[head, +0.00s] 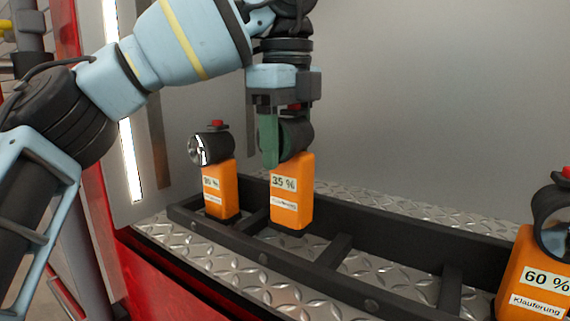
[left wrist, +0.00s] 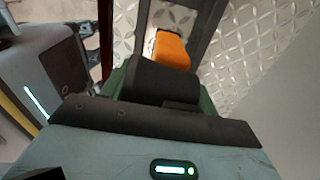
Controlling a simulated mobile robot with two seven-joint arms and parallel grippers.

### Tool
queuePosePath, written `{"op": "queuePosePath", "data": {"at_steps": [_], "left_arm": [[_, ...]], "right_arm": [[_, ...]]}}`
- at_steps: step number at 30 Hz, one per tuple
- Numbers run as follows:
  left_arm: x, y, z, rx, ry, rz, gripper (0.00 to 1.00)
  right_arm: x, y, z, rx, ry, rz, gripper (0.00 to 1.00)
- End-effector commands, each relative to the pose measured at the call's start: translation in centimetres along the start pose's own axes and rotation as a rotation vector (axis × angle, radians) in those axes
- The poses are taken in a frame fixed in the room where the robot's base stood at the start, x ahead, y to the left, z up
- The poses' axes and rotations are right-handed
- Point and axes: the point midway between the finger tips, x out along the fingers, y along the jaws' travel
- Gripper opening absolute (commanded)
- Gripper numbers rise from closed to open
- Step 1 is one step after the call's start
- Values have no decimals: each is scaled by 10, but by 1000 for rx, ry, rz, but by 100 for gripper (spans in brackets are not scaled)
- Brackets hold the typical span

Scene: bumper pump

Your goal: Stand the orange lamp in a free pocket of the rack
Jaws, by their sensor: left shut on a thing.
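My left gripper (head: 284,140) points down and its green fingers are shut on the black head of an orange lamp (head: 291,195) labelled 35 %. In the left wrist view the lamp's orange body (left wrist: 172,50) extends beyond its black head, between the fingers (left wrist: 162,88). The lamp is upright, over a pocket of the black rack (head: 340,250), second from the left end. I cannot tell whether its base touches the floor of that pocket. My right gripper is not in view.
Another orange lamp (head: 220,192) stands in the rack's left end pocket. An orange lamp labelled 60 % (head: 540,275) stands at the right end. A grey wall (head: 430,110) rises behind the rack.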

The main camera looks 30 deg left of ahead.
Motion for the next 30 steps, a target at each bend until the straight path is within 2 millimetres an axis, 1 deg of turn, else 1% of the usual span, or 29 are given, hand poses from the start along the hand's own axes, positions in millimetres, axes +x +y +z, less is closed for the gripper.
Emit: {"op": "queuePosePath", "data": {"at_steps": [1,6,9,24,25,29,30], "left_arm": [[0,-4,6,-5,2,-2,0],[23,-4,6,2,2,3,0],[32,-4,6,0,1,1,0],[38,-4,6,-1,0,-2,0],[38,-4,6,-1,0,0,64],[38,-4,6,-1,0,0,81],[38,-4,6,-1,0,0,82]], "right_arm": [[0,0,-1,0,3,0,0],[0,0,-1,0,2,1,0],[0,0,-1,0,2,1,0],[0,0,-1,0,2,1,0],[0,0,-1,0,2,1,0],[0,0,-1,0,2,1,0],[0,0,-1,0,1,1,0]]}}
